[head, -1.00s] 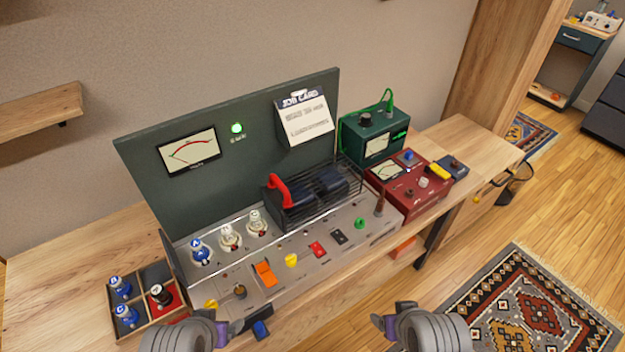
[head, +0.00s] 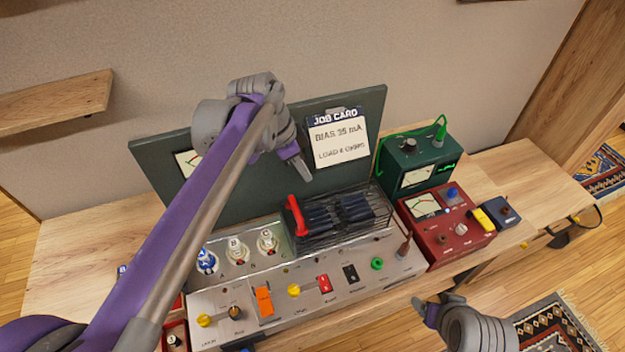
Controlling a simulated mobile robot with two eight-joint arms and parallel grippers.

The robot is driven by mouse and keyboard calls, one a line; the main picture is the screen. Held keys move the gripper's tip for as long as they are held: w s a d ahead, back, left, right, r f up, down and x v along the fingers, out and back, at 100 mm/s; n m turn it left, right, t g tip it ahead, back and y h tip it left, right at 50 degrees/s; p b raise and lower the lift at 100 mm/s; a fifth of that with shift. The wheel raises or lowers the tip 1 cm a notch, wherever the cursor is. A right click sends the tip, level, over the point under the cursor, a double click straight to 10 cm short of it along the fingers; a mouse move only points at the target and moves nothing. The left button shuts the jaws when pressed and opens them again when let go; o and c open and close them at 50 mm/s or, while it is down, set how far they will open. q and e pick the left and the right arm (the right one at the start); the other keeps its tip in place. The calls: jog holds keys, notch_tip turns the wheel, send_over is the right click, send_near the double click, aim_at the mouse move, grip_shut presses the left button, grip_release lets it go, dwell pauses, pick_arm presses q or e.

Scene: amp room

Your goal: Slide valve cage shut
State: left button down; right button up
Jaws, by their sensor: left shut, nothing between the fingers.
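The valve cage (head: 375,229) is a black wire cage on the right part of the amp's grey top, around dark finned blocks. Its red handle (head: 297,217) stands at its left end. Left of it, several glass valves, such as this one (head: 268,241), stand uncovered. My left gripper (head: 300,172) is shut and empty, in front of the dark back panel, above the red handle in the picture and apart from it. My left arm hides part of the panel and the bench's left side. My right gripper (head: 432,308) is low at the front right; its jaws are unclear.
A job card (head: 338,138) hangs on the back panel (head: 365,110). A green meter box (head: 418,165) and a red meter box (head: 445,225) stand right of the amp. Switches and knobs line the amp's front. A wooden shelf (head: 55,102) is at upper left.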

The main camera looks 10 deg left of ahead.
pick_arm(q)
send_over(304, 215)
jog(key=w+d, duration=0.2)
jog(key=d, duration=0.1)
notch_tip(304, 215, down, 9)
jog(key=shift+s+a+f, duration=0.1)
jog(key=s+a, duration=0.2)
jog(key=shift+a+f, duration=0.15)
jog(key=shift+a, duration=0.25)
jog(key=shift+s+a+f, duration=0.1)
jog(key=shift+a+f, duration=0.05)
jog(key=shift+a, duration=0.1)
pick_arm(e)
jog(key=shift+s+r, duration=0.1)
jog(key=shift+s, duration=0.05)
pick_arm(q)
jog(key=s+a, duration=0.8)
jog(key=a, duration=0.4)
jog(key=s+a+b, duration=0.1)
jog(key=s+a, duration=0.7)
jog(key=a, duration=0.4)
pick_arm(e)
jog(key=shift+s+f, duration=0.3)
jog(key=shift+f, duration=0.35)
jog(key=shift+s+f, duration=0.25)
jog(key=shift+f, duration=0.35)
pick_arm(q)
jog(key=shift+d, duration=0.1)
